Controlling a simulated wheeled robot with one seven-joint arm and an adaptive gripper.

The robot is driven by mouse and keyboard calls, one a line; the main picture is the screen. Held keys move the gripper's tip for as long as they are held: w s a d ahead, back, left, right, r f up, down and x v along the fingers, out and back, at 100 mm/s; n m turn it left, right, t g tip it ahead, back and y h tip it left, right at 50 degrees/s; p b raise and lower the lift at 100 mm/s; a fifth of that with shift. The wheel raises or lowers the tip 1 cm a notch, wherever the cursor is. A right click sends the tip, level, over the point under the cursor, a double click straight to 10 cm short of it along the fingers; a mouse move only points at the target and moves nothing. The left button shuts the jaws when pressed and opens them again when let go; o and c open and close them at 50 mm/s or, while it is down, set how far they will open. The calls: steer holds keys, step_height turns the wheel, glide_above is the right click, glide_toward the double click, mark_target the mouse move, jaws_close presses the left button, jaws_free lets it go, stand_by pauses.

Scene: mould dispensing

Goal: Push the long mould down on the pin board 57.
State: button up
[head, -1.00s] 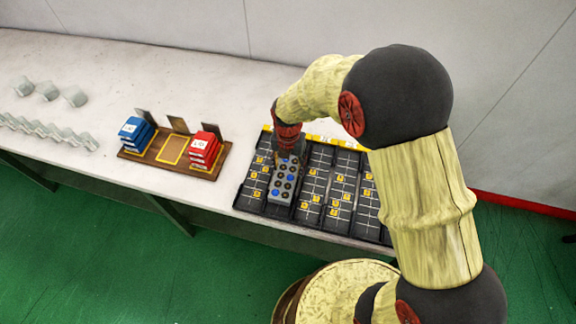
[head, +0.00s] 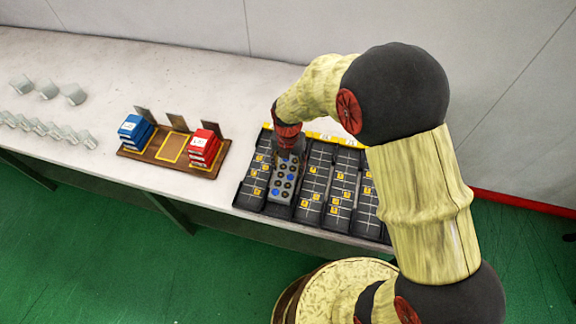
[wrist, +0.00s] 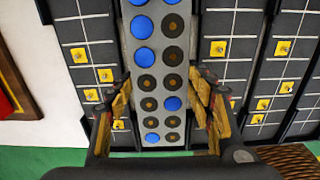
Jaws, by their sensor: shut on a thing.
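The long mould (head: 283,182) is a grey bar with two rows of round blue and dark cups. It lies lengthwise over a dark pin board at the left part of the board row. In the wrist view the mould (wrist: 158,62) runs down the middle of the picture and hides most of the board under it. My gripper (head: 287,155) is shut on the mould, with its fingers (wrist: 160,105) on both long sides. The number 57 is not readable, and I cannot tell whether the mould sits fully down on the pins.
Dark pin boards with yellow squares (head: 312,185) stand on both sides of the mould. A wooden tray (head: 131,152) with blue (head: 137,130) and red (head: 204,147) stacks is to the left. Several grey cups (head: 48,90) stand farther left. The white table between is clear.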

mark_target(288, 167)
steer(key=shift+r, duration=0.1)
steer(key=shift+r+p, duration=2.75)
steer(key=shift+r, duration=1)
